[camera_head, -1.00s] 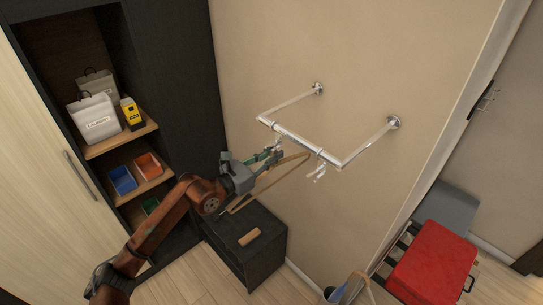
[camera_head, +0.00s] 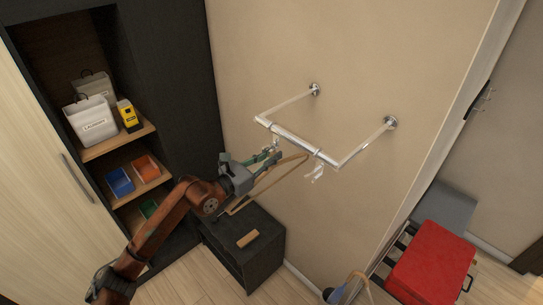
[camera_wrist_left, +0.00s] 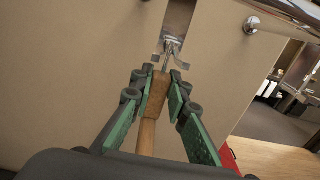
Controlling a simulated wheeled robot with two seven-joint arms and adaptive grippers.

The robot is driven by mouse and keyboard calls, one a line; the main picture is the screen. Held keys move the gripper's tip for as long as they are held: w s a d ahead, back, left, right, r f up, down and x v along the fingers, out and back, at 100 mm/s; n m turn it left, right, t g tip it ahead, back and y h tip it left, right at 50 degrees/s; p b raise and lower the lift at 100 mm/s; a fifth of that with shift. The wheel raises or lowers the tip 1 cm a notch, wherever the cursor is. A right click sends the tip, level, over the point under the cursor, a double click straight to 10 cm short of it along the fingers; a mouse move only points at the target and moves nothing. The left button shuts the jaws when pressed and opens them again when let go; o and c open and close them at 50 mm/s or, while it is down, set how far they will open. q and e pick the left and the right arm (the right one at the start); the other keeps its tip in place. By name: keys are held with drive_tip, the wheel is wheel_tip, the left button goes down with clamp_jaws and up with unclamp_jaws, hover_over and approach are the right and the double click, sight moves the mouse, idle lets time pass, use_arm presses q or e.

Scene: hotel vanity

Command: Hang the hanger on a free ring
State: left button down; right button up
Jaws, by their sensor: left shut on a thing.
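My left gripper (camera_head: 270,157) is shut on a wooden hanger (camera_head: 277,172) just below the wall rail (camera_head: 296,141). In the left wrist view the hanger's wooden neck (camera_wrist_left: 156,98) sits between the green fingers (camera_wrist_left: 168,103). A thin metal pin rises from it toward a metal ring fitting (camera_wrist_left: 171,48); I cannot tell whether they touch. In the head view one ring (camera_head: 276,143) hangs by the fingertips, and a second ring (camera_head: 317,172) hangs farther right with no hanger on it. My right gripper is out of view.
Shelves at left hold bins and a yellow box (camera_head: 128,115). A red suitcase (camera_head: 432,262) lies at lower right. The wall right of the rail is clear.

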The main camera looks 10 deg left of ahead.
use_arm(q)
drive_tip(key=shift+f+b, duration=0.35)
idle(0.7)
drive_tip(key=c, duration=1.8)
unclamp_jaws()
drive_tip(key=shift+f, duration=0.1)
